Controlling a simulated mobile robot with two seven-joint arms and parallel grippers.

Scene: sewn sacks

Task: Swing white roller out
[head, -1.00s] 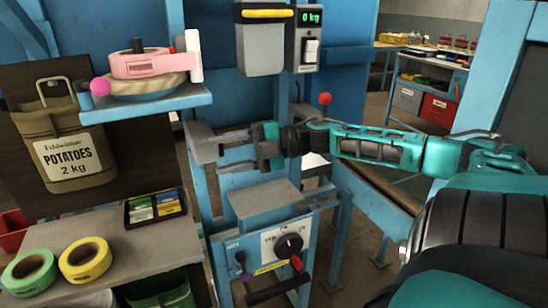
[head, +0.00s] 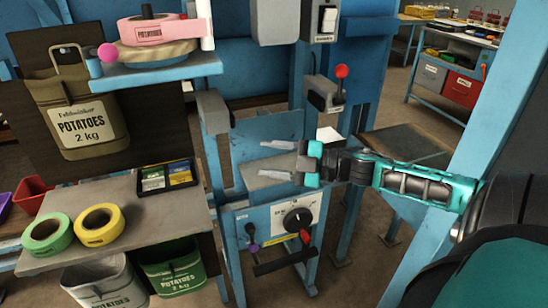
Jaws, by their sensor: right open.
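The white roller (head: 204,22) stands upright at the right end of the blue shelf (head: 170,72), beside the pink tape roll (head: 160,30). Its top is cut off by the picture edge. My right gripper (head: 268,159) is open and empty, its fingers pointing left, in front of the blue panel of the machine. It is below and to the right of the roller, clear of it. My left gripper is not in view.
A pink ball (head: 107,52) sticks out at the shelf's left. A red-knobbed lever (head: 341,72) stands above right of my gripper. A dial panel (head: 285,222) is below it. Green (head: 47,232) and yellow (head: 99,224) tape rolls lie on the bench at left.

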